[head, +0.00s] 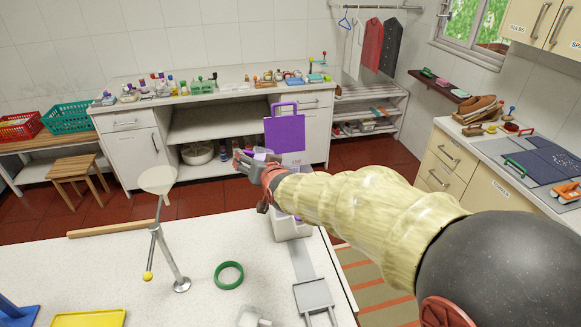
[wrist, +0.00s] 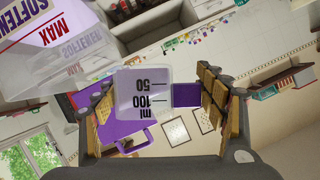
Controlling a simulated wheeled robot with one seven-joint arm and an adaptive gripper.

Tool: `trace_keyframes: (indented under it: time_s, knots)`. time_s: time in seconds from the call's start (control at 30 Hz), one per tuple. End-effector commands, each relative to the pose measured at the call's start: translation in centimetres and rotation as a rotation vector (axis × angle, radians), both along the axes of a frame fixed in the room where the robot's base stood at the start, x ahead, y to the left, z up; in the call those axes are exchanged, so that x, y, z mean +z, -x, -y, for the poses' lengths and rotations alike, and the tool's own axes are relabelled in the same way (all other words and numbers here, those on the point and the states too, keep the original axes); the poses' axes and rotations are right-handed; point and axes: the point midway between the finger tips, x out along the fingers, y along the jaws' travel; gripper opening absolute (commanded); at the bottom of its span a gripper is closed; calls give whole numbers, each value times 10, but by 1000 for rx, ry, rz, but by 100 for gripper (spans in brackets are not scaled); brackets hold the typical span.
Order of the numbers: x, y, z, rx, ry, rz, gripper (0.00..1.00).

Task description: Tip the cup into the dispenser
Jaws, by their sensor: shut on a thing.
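My gripper (wrist: 155,105) is shut on a clear measuring cup (wrist: 143,97) marked 50 and 100 ml. The room appears inverted in the wrist view; the cup looks roughly upright and no liquid is seen leaving it. The white dispenser (head: 292,226) stands at the counter's far edge, partly hidden by my gripper and arm. Its lettered walls show at the top left of the wrist view (wrist: 75,38). A purple lid-like panel with a handle (head: 284,133) stands up behind it. My gripper also shows in the head view (head: 250,167), left of this panel, where the cup is mostly hidden.
The near counter (head: 215,215) holds a metal stand with a round top (head: 158,180), a green ring (head: 229,274), a grey metal piece (head: 315,297) and a yellow tray (head: 88,318). A wooden rod (head: 110,229) lies along its far edge. The counter's middle has free room.

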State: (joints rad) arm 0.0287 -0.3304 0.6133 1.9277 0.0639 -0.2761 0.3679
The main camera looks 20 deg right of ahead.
Motion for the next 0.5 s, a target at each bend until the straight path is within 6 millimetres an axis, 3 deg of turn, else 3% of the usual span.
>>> trace_keyframes:
  time_s: [0.5]
  knots:
    - [7, 1, 8, -3, -67, 14, 44]
